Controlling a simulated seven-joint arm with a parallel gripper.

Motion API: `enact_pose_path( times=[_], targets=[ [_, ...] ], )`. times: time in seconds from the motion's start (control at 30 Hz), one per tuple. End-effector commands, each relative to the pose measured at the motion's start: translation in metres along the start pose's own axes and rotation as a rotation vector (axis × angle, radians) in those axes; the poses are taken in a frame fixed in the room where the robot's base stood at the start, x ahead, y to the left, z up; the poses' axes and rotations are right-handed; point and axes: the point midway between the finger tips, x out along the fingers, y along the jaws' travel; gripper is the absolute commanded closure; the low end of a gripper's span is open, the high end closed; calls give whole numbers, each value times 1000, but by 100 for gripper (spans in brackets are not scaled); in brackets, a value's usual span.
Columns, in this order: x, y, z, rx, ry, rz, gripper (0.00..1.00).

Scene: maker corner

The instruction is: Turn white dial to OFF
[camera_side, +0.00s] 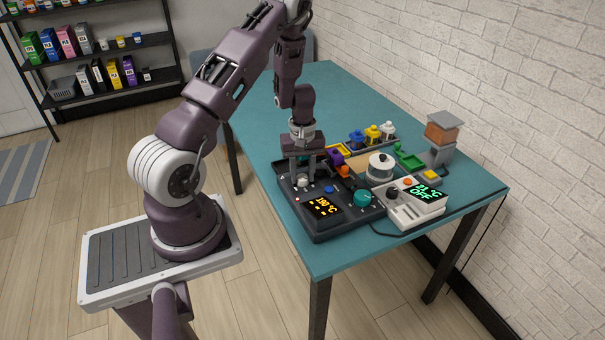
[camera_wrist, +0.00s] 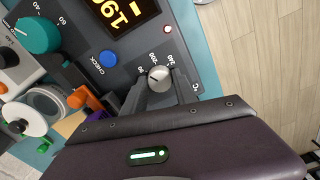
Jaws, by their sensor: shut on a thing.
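The white dial (camera_wrist: 159,77) sits on a dark control panel (camera_side: 355,219), with small white markings around it. A dark pointer line shows on its face, but I cannot tell for sure which mark it points at. In the side view the dial (camera_side: 303,183) is partly hidden by my fingers. My gripper (camera_side: 301,173) points down over the panel's left part. In the wrist view my gripper (camera_wrist: 160,84) has one finger on each side of the dial and is shut on it. An OFF label is not readable on the panel.
A grey-white unit (camera_side: 405,213) with a green display stands to the right. Blue, yellow and white bottles (camera_side: 372,133) stand behind.

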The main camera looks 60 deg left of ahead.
Motion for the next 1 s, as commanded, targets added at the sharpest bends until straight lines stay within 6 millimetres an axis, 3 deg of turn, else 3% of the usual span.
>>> enact_pose_path(
  times=[1.0],
  targets=[
    [-1,0,-1,-895,2,3,100]
  ],
)
